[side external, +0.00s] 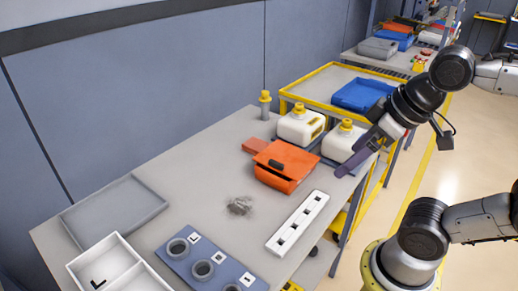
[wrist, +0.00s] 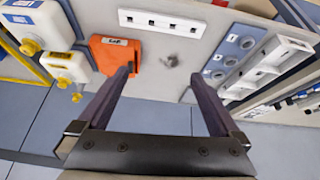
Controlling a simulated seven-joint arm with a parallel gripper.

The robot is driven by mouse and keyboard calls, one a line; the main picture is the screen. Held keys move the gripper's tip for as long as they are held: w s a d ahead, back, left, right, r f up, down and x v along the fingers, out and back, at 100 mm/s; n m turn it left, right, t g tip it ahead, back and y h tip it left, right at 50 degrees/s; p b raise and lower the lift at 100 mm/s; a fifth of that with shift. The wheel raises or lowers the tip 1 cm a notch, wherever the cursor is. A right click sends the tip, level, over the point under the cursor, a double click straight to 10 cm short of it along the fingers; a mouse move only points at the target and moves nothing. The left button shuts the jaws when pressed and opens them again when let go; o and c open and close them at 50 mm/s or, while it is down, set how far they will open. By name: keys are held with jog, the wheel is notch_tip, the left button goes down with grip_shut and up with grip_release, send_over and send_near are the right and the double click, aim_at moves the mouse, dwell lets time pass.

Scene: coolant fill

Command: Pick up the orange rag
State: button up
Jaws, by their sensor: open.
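A small flat orange piece (side external: 255,146), which looks like the rag, lies on the grey table against the far left side of an orange box (side external: 287,166). The box has a dark opening on its front and a dark piece on top. The wrist view shows the orange box (wrist: 113,50) with a white label, partly behind the left finger; I cannot tell the rag from it there. My gripper (side external: 352,164) is open and empty, with purple fingers, above the table's right edge near a white jug. In the wrist view its fingers (wrist: 162,74) are wide apart.
Two white jugs with yellow caps (side external: 300,124) (side external: 345,141) stand behind the box. A grey crumpled patch (side external: 240,205), a white slotted strip (side external: 298,222) and a blue ring holder (side external: 208,262) lie in front. A grey tray (side external: 115,210) is at left. The table's middle left is clear.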

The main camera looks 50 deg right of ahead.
jog(key=w+d+r, duration=0.2)
jog(key=w+r, duration=0.9)
jog(key=w, duration=0.1)
jog(key=g, duration=0.6)
send_over(258, 145)
jog(key=shift+m, duration=0.4)
jog(key=f, duration=2.8)
jog(key=shift+w+a, duration=0.15)
jog(key=shift+w, duration=0.2)
jog(key=shift+s+f, duration=0.15)
jog(key=shift+f, duration=1.4)
jog(key=shift+s+f, duration=0.1)
jog(key=shift+f, duration=1.4)
jog(key=c, duration=1.1)
jog(key=shift+r, duration=0.1)
jog(key=shift+c, duration=0.2)
notch_tip(258, 145, up, 10)
